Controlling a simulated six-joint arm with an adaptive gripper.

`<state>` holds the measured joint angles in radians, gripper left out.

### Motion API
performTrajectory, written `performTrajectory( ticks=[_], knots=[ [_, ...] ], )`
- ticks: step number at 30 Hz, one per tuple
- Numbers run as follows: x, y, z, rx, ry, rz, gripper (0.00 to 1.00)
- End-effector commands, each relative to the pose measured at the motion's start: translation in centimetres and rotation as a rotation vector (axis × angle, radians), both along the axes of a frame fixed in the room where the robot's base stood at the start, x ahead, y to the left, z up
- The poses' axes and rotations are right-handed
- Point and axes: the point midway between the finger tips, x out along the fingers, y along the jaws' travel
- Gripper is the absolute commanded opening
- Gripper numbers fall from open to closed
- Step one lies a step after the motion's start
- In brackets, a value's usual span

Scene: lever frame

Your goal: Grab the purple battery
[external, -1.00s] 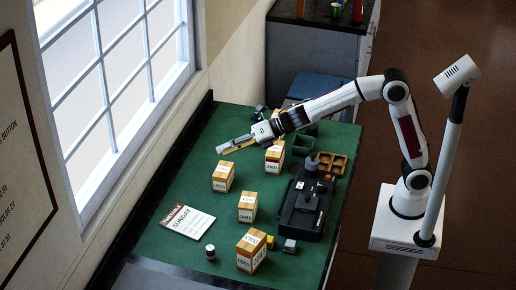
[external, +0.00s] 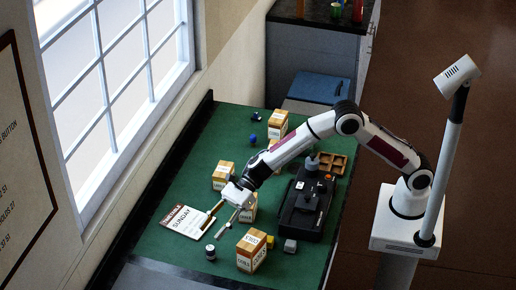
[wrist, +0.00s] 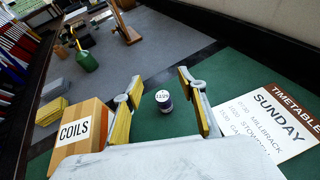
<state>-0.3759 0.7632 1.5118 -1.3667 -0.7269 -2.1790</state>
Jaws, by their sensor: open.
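My gripper (external: 212,229) is open and empty, pointing down toward the front left, just behind the cylinder. In the wrist view my gripper's fingers (wrist: 159,80) are spread, with the cylinder showing between them, apart from both.
A timetable sheet (external: 187,222) lies left of my gripper. Boxes stand close by: one behind (external: 223,176), one at the right (external: 248,212) and one at the front (external: 251,250). A grey cube (external: 290,246) and black device (external: 303,213) are further right. The front left corner is mostly clear.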

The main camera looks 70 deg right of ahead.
Motion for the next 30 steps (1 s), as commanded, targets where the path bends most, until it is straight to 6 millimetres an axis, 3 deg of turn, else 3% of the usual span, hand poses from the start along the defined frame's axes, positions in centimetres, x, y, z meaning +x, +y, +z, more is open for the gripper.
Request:
performTrajectory(
  ticks=[16,30],
  knots=[
    [-0.5,0.6,-1.0,-0.011,-0.019,0.039,0.41],
    [-0.5,0.6,-4.2,-0.010,-0.019,0.038,0.41]
  ],
)
